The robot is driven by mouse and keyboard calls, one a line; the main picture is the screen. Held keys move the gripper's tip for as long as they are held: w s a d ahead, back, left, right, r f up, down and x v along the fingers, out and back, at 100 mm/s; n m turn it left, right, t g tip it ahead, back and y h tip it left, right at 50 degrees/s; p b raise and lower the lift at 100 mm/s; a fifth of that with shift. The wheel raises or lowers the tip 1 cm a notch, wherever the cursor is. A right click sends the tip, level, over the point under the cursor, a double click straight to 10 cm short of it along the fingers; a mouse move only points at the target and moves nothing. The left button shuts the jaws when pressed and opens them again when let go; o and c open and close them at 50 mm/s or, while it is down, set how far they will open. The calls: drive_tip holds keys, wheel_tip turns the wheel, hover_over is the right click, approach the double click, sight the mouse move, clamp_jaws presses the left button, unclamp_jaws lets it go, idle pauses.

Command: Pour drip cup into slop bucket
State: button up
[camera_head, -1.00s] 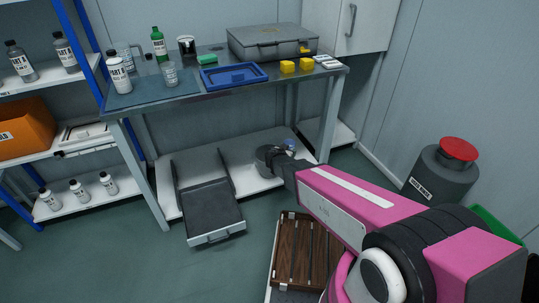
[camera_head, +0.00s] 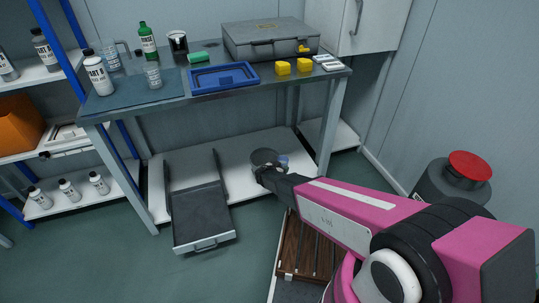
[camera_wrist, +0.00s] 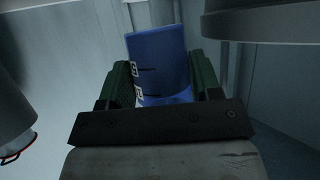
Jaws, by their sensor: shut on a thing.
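The blue drip cup (camera_wrist: 160,65) is between the two green-padded fingers of my gripper (camera_wrist: 160,88) in the wrist view. My gripper is shut on it. The cup leans slightly in that picture, and its contents cannot be seen. In the head view a small part of the cup (camera_head: 283,160) shows just beyond my gripper (camera_head: 274,172), over the lower shelf. I cannot tell whether cup and bucket touch.
The workbench (camera_head: 215,98) stands above the lower shelf (camera_head: 238,185), carrying a grey case (camera_head: 270,40) and a blue tray (camera_head: 222,78). A pulled-out drawer tray (camera_head: 203,218) lies left. A wooden slatted box (camera_head: 305,252) is below my arm. A red-lidded bin (camera_head: 470,167) stands right.

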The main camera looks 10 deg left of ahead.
drive_tip(key=shift+w+d, duration=0.15)
drive_tip(key=shift+w, duration=0.15)
drive_tip(key=shift+r, duration=0.1)
drive_tip(key=shift+w+a+r+n+h, duration=0.1)
drive_tip(key=shift+a+r+n+h, duration=0.2)
drive_tip(key=shift+r, duration=0.2)
drive_tip(key=shift+w+a+r+n+h, duration=0.1)
drive_tip(key=shift+a+r+n, duration=0.1)
drive_tip(key=shift+r+n, duration=0.25)
drive_tip(key=a+n+h, duration=0.1)
drive_tip(key=w+a+r+n+g+h, duration=0.1)
drive_tip(key=n, duration=0.1)
drive_tip(key=shift+w+a, duration=0.2)
drive_tip(key=shift+w+a+f+h, duration=0.1)
drive_tip(key=shift+a+h, duration=0.15)
drive_tip(key=shift+h, duration=0.05)
drive_tip(key=shift+a+r+n+g+h, duration=0.1)
drive_tip(key=shift+r+n+g+h, duration=0.35)
drive_tip(key=shift+n, duration=0.3)
idle(0.5)
drive_tip(key=shift+f+n+h+p, duration=0.35)
drive_tip(key=shift+n, duration=0.25)
idle(0.6)
drive_tip(key=shift+r+n+h+p, duration=0.35)
drive_tip(key=shift+r+n+h, duration=0.15)
drive_tip(key=shift+n, duration=0.1)
idle(1.3)
